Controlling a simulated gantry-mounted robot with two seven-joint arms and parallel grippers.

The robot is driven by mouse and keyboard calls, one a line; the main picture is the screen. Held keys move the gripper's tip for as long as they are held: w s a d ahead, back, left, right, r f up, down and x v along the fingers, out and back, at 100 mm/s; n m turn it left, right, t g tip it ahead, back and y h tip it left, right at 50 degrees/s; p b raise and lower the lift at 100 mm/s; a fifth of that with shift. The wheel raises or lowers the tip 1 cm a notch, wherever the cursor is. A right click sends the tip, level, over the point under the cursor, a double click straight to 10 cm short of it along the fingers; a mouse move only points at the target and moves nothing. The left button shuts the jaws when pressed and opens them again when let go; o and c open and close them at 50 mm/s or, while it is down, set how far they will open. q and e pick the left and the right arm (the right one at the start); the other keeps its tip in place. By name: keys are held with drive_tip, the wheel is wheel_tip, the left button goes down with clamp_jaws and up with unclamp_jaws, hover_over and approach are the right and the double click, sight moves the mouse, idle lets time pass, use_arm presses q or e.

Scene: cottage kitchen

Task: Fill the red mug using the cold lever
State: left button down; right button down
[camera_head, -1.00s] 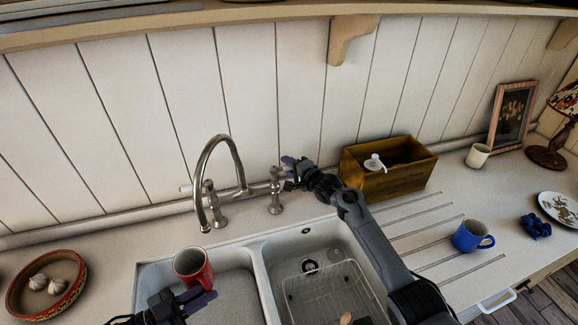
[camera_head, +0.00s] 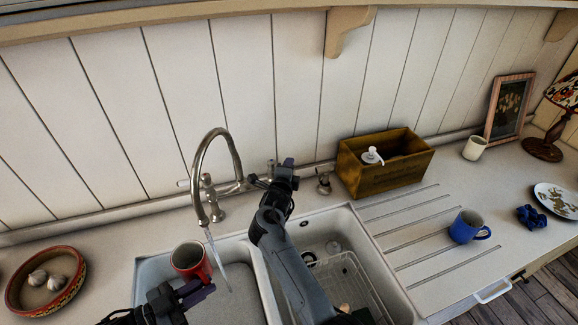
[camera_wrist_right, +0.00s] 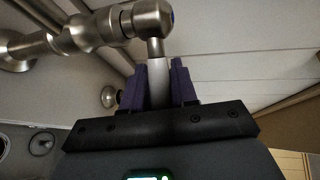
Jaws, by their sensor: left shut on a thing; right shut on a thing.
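The red mug (camera_head: 190,262) stands out over the left sink basin (camera_head: 236,300), with my left gripper (camera_head: 182,294) shut on its right side, apparently at the handle. The steel spout (camera_head: 203,218) runs a thin water stream (camera_head: 216,256) that passes right of the mug into the basin, seemingly outside the rim. My right gripper (camera_head: 283,172) is at the tap's right side. In the right wrist view, its purple fingers (camera_wrist_right: 158,92) are shut on a white lever handle (camera_wrist_right: 157,72), below a steel valve with a blue mark. The mug's inside looks dark; its contents cannot be told.
A wooden box (camera_head: 385,172) with a soap pump (camera_head: 372,156) stands right of the tap. A blue mug (camera_head: 467,227) is on the drainboard. A wire rack (camera_head: 352,285) sits in the right basin. A garlic bowl (camera_head: 46,283) is at far left.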

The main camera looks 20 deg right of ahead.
drive_tip(key=shift+s+a+f+m+g+h, duration=0.1)
drive_tip(key=shift+s+m+g+h, duration=0.1)
drive_tip(key=shift+m+g+h, duration=0.5)
drive_tip(key=shift+s+a+f+m+g+h, duration=0.1)
drive_tip(key=shift+s+m+g+h, duration=0.1)
drive_tip(key=shift+m+g+h, duration=0.5)
drive_tip(key=shift+a+r+m, duration=0.3)
drive_tip(key=shift+a, duration=0.05)
drive_tip(key=c, duration=1.2)
unclamp_jaws()
drive_tip(key=shift+c, duration=0.2)
drive_tip(key=shift+o, duration=1.3)
drive_tip(key=shift+s+a+f, duration=0.15)
drive_tip(key=shift+s, duration=0.05)
drive_tip(key=shift+w, duration=0.1)
drive_tip(key=v, duration=1.2)
